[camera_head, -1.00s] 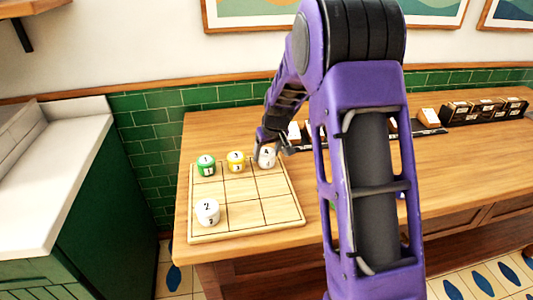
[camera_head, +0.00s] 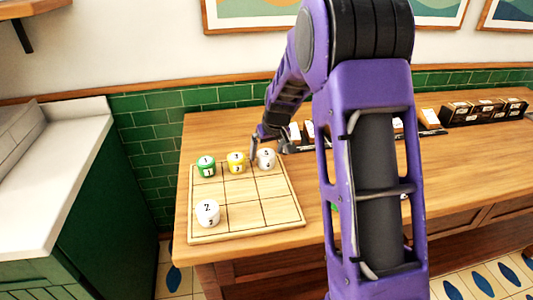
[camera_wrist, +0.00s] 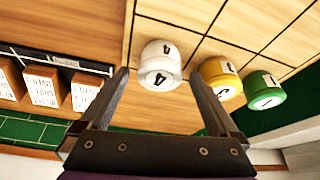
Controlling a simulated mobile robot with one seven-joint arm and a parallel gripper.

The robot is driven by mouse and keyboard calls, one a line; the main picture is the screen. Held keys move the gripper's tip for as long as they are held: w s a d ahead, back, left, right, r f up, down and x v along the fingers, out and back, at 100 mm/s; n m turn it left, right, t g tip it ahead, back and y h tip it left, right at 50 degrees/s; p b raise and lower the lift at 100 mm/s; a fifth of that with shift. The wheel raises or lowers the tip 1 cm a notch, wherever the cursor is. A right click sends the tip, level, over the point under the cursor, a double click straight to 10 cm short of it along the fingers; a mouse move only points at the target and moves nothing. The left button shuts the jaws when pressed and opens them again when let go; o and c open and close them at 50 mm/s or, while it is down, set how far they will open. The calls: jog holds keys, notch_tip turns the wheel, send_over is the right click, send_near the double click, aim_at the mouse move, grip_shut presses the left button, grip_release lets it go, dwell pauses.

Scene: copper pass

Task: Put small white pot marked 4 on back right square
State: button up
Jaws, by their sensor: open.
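The small white pot marked 4 (camera_head: 266,158) stands upright on the back right square of the wooden grid board (camera_head: 244,215). In the wrist view the white pot (camera_wrist: 160,62) sits between and beyond the fingertips of my gripper (camera_wrist: 162,80). My gripper (camera_head: 268,138) is open and just behind the pot in the head view, with nothing held. The yellow pot marked 3 (camera_head: 236,162) is on the back middle square, the green pot marked 1 (camera_head: 206,166) on the back left square. A white pot marked 2 (camera_head: 208,212) is on the front left square.
Small boxes and card holders (camera_head: 470,111) line the back of the wooden counter (camera_head: 470,165). The green tiled wall (camera_head: 150,130) is close behind the board. My arm covers the middle of the counter. The board's centre and front right squares are empty.

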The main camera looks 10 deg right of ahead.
jog(key=v, duration=1)
jog(key=shift+s+r, duration=0.2)
jog(key=shift+r, duration=0.15)
jog(key=shift+w, duration=0.1)
